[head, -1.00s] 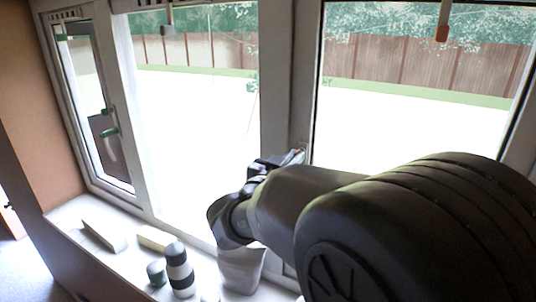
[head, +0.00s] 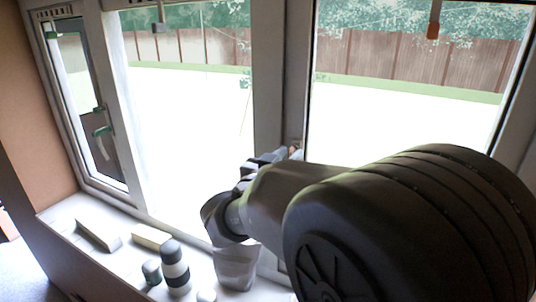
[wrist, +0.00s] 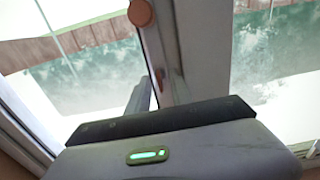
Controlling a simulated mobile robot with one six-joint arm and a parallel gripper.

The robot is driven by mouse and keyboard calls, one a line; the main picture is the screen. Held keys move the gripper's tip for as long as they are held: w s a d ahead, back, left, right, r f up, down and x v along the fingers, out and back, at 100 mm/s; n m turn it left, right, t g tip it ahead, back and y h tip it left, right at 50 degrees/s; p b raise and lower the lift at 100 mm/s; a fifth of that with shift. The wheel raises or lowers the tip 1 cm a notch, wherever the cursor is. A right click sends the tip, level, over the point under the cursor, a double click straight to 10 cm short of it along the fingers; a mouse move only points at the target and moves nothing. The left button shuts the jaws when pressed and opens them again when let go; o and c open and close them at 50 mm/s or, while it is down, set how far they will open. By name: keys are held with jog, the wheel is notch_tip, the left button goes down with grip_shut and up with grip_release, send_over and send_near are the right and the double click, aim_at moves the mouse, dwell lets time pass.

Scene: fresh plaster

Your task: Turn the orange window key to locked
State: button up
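My gripper (head: 293,153) is at the middle window post in the head view, mostly hidden behind my own arm. In the wrist view, a grey finger-like part (wrist: 138,99) reaches beyond the dark bar of my gripper, against the white window frame (wrist: 200,50). A small orange-red piece (wrist: 176,87) shows beside it on the frame. A round orange-brown piece (wrist: 141,13) shows at the top edge of the wrist view. I cannot tell which of these is the window key, whether my gripper touches it, or how far the fingers are apart.
A small orange pull (head: 433,30) hangs before the right pane and a grey one (head: 159,27) before the left. The left casement has a green-topped handle (head: 103,131). The sill holds a striped cylinder (head: 175,268), a dark jar (head: 152,271), a grey pot (head: 236,266) and blocks (head: 99,235).

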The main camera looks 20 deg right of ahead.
jog(key=b+v, duration=0.4)
jog(key=v, duration=1.3)
jog(key=shift+a, duration=0.2)
jog(key=shift+s, duration=0.1)
jog(key=w+a+f+n+t+y+b, duration=0.1)
jog(key=w+f+t+y+b, duration=0.1)
jog(key=f+y+b, duration=0.45)
jog(key=w+a+f+t+y+b, duration=0.2)
jog(key=w+f+y+b, duration=0.1)
jog(key=f+b, duration=0.5)
jog(key=s+a+f+n+g+y+b, duration=0.2)
jog(key=s+a+f+n+y+b, duration=0.15)
jog(key=f+y+b, duration=0.45)
jog(key=s+d+f+g+h+b, duration=0.1)
jog(key=s+f+g+b, duration=0.2)
jog(key=s+f, duration=0.3)
jog(key=s+d+f+g+b, duration=0.2)
jog(key=s+f+b, duration=0.3)
jog(key=f, duration=0.7)
jog(key=s+d+f+g+h+b, duration=0.1)
jog(key=s+f+g+b, duration=0.3)
jog(key=s+f, duration=0.4)
notch_tip(320, 180, down, 2)
jog(key=shift+d+f+h, duration=0.1)
jog(key=shift+d+h, duration=0.25)
